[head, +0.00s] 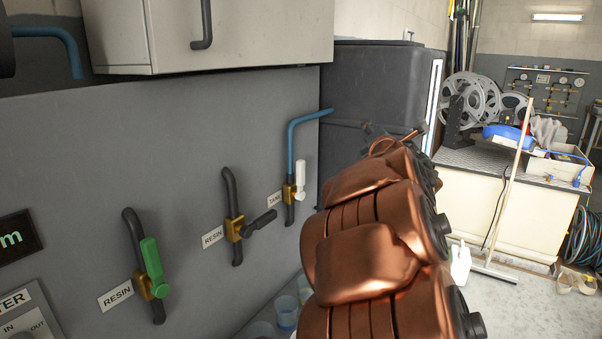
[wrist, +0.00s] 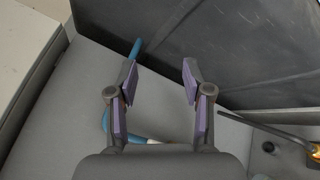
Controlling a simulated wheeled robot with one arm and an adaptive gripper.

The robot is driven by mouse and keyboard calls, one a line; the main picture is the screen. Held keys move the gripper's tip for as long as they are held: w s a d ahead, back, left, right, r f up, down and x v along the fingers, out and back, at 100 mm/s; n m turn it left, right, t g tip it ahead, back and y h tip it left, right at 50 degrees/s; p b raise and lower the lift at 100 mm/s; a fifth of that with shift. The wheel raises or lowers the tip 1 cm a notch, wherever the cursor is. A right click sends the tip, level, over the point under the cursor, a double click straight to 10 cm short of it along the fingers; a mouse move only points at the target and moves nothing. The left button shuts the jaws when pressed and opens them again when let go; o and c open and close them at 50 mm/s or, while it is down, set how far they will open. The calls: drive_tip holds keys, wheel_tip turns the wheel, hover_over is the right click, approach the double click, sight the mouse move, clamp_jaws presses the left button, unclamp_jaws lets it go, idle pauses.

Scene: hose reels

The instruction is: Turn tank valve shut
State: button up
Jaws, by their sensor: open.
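The tank valve has a white lever handle (head: 300,175) pointing up on a brass body (head: 289,193), beside the "TANK" label (head: 274,199). A blue pipe (head: 291,142) runs down into it. In the wrist view, my gripper (wrist: 160,78) is open, with nothing between its purple-padded fingers. A piece of blue pipe (wrist: 137,47) shows by the left finger. A small white piece, perhaps the handle (wrist: 155,141), shows just above the gripper's base, mostly hidden. In the head view, my copper arm hides most of the gripper, right of the valve.
Two resin valves, one with a black handle (head: 262,222) and one with a green handle (head: 153,262), sit left on the grey panel (head: 75,190). A cabinet (head: 235,35) overhangs it. A dark tank (head: 375,75) stands behind. Cups (head: 286,310) stand below.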

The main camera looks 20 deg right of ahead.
drive_tip(key=w+a+n+t+y, duration=0.2)
drive_tip(key=w+n+y, duration=0.2)
drive_tip(key=n, duration=0.3)
drive_tip(key=n+g+y, duration=0.4)
drive_tip(key=n+y, duration=0.9)
drive_tip(key=n, duration=0.2)
approach(303, 171)
drive_tip(key=x, duration=0.3)
drive_tip(key=shift+n, duration=0.3)
drive_tip(key=p+x, duration=0.1)
drive_tip(key=x, duration=0.5)
drive_tip(key=shift+w+a, duration=0.15)
drive_tip(key=shift+w, duration=0.15)
drive_tip(key=shift+w+a+f+p, duration=0.1)
drive_tip(key=shift+w+a+p, duration=0.25)
drive_tip(key=shift+w, duration=0.3)
clamp_jaws()
